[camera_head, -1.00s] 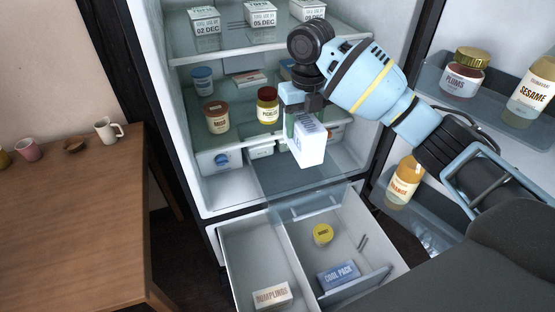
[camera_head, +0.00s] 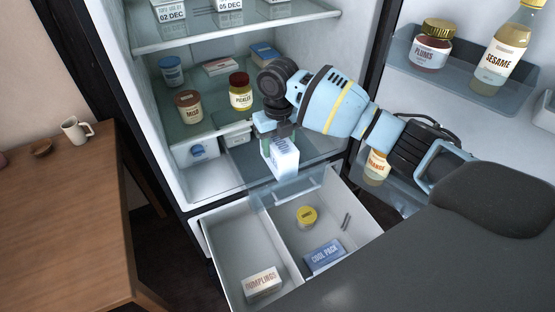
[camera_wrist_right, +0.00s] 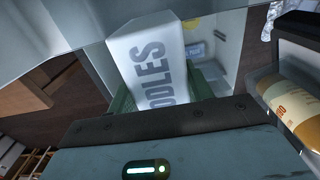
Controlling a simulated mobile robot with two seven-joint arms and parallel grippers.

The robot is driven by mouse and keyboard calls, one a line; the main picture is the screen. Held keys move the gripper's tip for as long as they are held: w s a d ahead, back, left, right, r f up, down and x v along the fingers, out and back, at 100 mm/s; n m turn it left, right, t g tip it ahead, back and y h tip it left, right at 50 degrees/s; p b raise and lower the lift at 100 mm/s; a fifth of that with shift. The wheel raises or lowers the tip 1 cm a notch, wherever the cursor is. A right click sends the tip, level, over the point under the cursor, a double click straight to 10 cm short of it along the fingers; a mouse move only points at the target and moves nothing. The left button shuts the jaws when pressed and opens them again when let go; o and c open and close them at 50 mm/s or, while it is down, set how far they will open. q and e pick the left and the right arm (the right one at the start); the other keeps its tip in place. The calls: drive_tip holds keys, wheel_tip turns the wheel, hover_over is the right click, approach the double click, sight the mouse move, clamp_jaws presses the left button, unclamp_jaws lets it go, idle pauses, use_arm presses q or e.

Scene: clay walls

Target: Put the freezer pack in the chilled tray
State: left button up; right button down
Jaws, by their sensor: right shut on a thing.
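My right gripper (camera_head: 283,135) is shut on a white box (camera_head: 284,157), whose lettering reads "OODLES" in the right wrist view (camera_wrist_right: 150,65). It holds the box in front of the fridge's lower part, above the back of the open freezer drawer. The freezer pack, a blue box marked COOL PACK (camera_head: 325,257), lies in that drawer's right compartment. A pale bin with a blue dial (camera_head: 197,152) stands at the fridge bottom; a blue-grey flat surface beside it is partly hidden by my gripper. I cannot tell which is the chilled tray. My left gripper is not in view.
The open drawer (camera_head: 208,232) also holds a yellow-lidded tub (camera_head: 307,216) and a dumplings box (camera_head: 262,285). Miso (camera_head: 188,107) and pickles (camera_head: 240,92) jars stand on the shelf above. The door with bottles (camera_head: 376,165) is at right, a wooden table (camera_head: 70,220) at left.

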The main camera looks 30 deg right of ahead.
drive_tip(key=shift+f, duration=3)
drive_tip(key=shift+f, duration=0.2)
drive_tip(key=c, duration=0.6)
unclamp_jaws()
drive_tip(key=shift+r, duration=0.1)
wheel_tip(320, 180, up, 12)
drive_tip(key=shift+r, duration=0.1)
